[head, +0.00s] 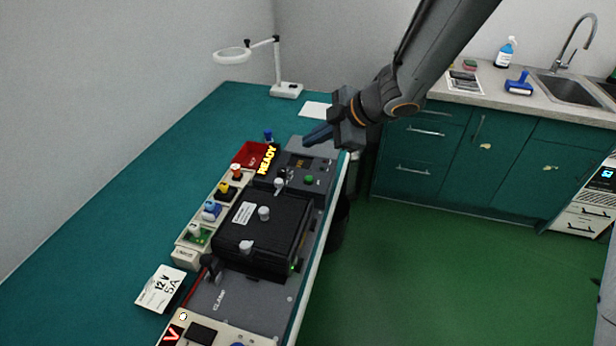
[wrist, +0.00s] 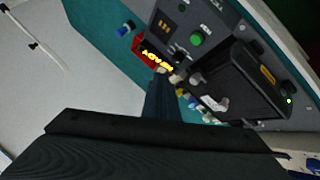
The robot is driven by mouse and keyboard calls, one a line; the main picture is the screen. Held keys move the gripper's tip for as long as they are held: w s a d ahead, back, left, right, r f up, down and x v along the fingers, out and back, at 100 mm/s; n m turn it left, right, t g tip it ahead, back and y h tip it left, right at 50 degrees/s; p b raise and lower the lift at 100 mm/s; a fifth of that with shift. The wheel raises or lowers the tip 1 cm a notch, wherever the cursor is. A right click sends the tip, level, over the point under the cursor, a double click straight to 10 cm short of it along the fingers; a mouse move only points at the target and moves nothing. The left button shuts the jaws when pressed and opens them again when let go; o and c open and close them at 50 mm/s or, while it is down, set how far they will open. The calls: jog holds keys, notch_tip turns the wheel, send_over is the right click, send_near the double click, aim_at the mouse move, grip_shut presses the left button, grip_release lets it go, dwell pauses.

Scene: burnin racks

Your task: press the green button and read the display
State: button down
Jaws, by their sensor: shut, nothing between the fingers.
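The green button (head: 309,180) is a small round knob on a dark grey panel at the far end of the rack on the bench. It also shows in the wrist view (wrist: 197,38). A yellow lit READY sign (head: 267,159) stands beside the panel; it also shows in the wrist view (wrist: 157,60). A small dark display (head: 299,163) on the panel has orange characters too small to read. My gripper (head: 308,139) is shut and empty, above and beyond the panel, apart from the button. In the wrist view its fingers (wrist: 159,84) point toward the READY sign.
A black box (head: 262,232) with grey knobs sits on the rack nearer me. Coloured connectors (head: 211,211) line its left side, with a red bin (head: 247,156) behind. A card (head: 161,288) reads 12V 5A. A magnifier lamp (head: 286,90) stands at the back; the bench's left side is clear.

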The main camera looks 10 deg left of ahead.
jog(key=shift+f, duration=0.15)
jog(key=b, duration=0.8)
send_over(309, 179)
jog(key=d, duration=0.1)
notch_tip(309, 179, down, 6)
jog(key=shift+r, duration=0.1)
jog(key=shift+s+f+b, duration=0.1)
jog(key=shift+f+b, duration=0.8)
jog(key=shift+f, duration=0.45)
jog(key=shift+f, duration=0.15)
dwell(0.5)
jog(key=shift+f, duration=0.3)
jog(key=shift+f+b, duration=0.3)
jog(key=shift+f, duration=0.1)
dwell(0.7)
jog(key=shift+d, duration=0.1)
jog(key=shift+r+p, duration=0.85)
jog(key=shift+p, duration=0.3)
